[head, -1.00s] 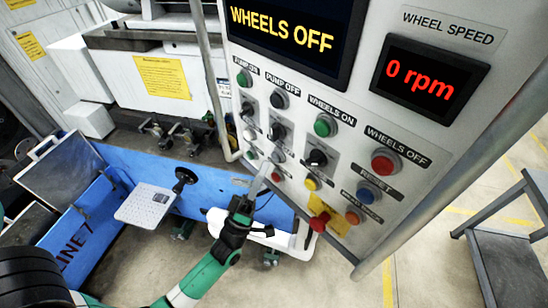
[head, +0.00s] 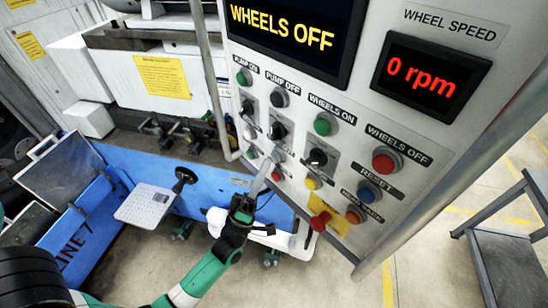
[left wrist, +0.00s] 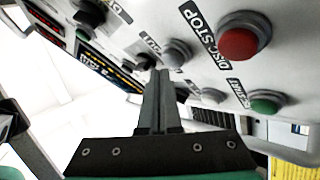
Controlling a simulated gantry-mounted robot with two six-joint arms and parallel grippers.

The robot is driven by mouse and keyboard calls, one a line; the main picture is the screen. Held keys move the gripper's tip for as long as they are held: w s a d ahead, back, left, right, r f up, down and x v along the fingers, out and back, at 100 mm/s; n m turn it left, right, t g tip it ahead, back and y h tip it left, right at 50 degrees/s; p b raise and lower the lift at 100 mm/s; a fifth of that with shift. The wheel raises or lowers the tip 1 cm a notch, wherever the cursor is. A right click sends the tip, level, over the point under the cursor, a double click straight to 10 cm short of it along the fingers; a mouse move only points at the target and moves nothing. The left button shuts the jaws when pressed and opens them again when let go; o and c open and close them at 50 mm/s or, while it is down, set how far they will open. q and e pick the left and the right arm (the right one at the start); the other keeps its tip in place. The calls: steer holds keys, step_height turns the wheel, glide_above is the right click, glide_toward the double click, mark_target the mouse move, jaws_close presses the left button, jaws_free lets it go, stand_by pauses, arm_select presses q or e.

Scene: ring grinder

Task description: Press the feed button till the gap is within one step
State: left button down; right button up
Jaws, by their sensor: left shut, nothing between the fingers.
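My left gripper (head: 268,166) is shut and empty, its fingers pointing at the lower left of the white control panel (head: 405,135). In the left wrist view the closed fingers (left wrist: 160,77) reach up close to a grey button (left wrist: 178,52). I cannot tell whether they touch it. Its label is partly hidden, and I cannot tell which button is the feed button. A red button (left wrist: 240,42) labelled DISC STOP and a green button (left wrist: 267,101) are right of the fingers. No gap reading is legible. My right gripper is not in view.
The large screen (head: 290,38) reads WHEELS OFF and the speed display (head: 430,77) reads 0 rpm. A red knob (head: 319,221) sticks out at the panel's lower edge. A blue machine base (head: 130,200) stands left, a grey table (head: 510,225) right.

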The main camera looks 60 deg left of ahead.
arm_select(q)
steer(key=shift+w, duration=0.2)
steer(key=shift+w+a+b, duration=0.2)
steer(key=shift+w+b, duration=0.2)
steer(key=shift+w, duration=0.1)
stand_by(0.7)
steer(key=shift+s, duration=0.1)
steer(key=shift+s+d, duration=0.3)
steer(key=shift+s, duration=0.5)
steer(key=shift+s, duration=0.1)
steer(key=s, duration=0.2)
steer(key=s+d+p, duration=0.1)
steer(key=s, duration=0.1)
steer(key=shift+s+d, duration=0.2)
steer(key=shift+s, duration=0.1)
stand_by(2.4)
